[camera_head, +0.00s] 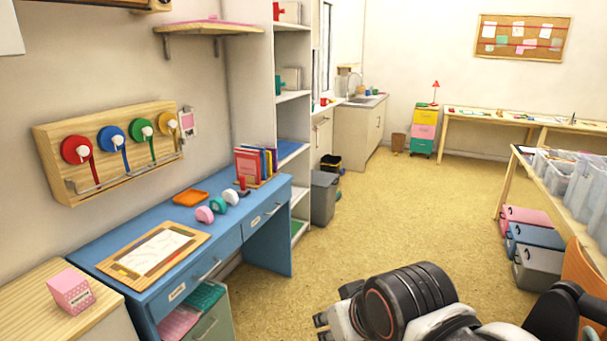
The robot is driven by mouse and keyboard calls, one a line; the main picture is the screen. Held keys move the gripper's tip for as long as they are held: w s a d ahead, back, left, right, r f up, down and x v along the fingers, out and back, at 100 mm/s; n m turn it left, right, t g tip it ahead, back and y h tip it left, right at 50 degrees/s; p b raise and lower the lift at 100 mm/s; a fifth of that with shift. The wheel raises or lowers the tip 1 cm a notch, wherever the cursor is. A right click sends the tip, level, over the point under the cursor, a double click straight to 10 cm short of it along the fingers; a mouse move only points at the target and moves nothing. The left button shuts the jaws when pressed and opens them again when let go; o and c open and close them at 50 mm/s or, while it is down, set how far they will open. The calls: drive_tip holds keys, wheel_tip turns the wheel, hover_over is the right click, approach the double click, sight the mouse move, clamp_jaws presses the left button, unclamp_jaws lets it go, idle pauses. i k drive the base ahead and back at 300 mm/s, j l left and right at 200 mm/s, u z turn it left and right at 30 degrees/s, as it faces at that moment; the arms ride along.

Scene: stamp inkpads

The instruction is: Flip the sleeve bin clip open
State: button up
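I cannot tell for sure which container is the sleeve bin. A pink bin (522,216), a blue bin (533,241) and a grey bin (548,269) stand in a row on the floor under the right-hand table. Each has small dark fittings on its front, too small to tell whether a clip is open or shut. My gripper (322,322) shows at the bottom middle, partly cut off by the frame, above the floor and well left of these bins. It touches none of them. Its fingers are too unclear to tell open from shut.
Clear plastic bins (575,180) stand on the right table (535,172). An orange chair back (581,265) is at the right edge. A blue desk (265,222) with stamps and a framed sheet stands left. The cork-coloured floor (400,205) between is clear.

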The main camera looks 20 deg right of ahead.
sight(580, 165)
drive_tip(key=i+l+z, duration=0.15)
drive_tip(key=z, duration=0.3)
drive_tip(key=i+z, duration=0.3)
drive_tip(key=z, duration=0.15)
drive_tip(key=i+z, duration=0.3)
drive_tip(key=z, duration=0.15)
drive_tip(key=i+z, duration=0.25)
drive_tip(key=z, duration=0.2)
drive_tip(key=i+j+z, duration=0.2)
drive_tip(key=z, duration=0.25)
